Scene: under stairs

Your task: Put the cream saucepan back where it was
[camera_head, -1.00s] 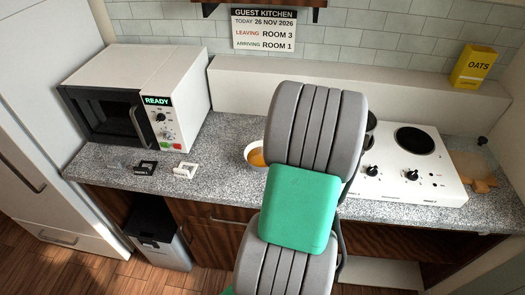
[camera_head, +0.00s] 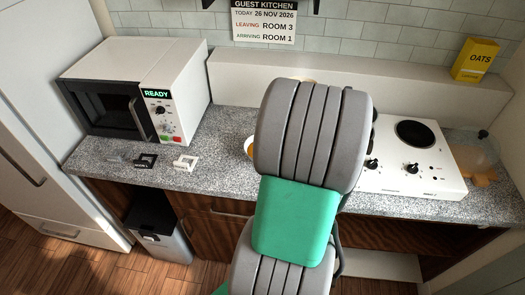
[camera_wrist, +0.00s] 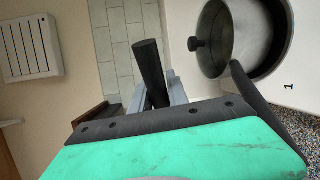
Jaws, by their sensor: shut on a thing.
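My gripper (camera_wrist: 160,92) is shut on a thick dark handle (camera_wrist: 149,68) in the wrist view. I take it as the cream saucepan's handle; the pan's body is hidden there behind the gripper. In the head view my arm hides the gripper. A small cream and tan edge (camera_head: 300,78) shows just above the arm; it may be part of the saucepan. In the wrist view a grey metal pot (camera_wrist: 221,40) with a dark knob stands on a black hotplate, apart from the held handle.
The white hob (camera_head: 435,178) has a bare rear hotplate (camera_head: 415,134). A microwave (camera_head: 135,90) stands at the left, with small black and white items in front. A bowl with orange contents (camera_head: 249,148) is half hidden. A yellow OATS box (camera_head: 475,60) stands on the ledge.

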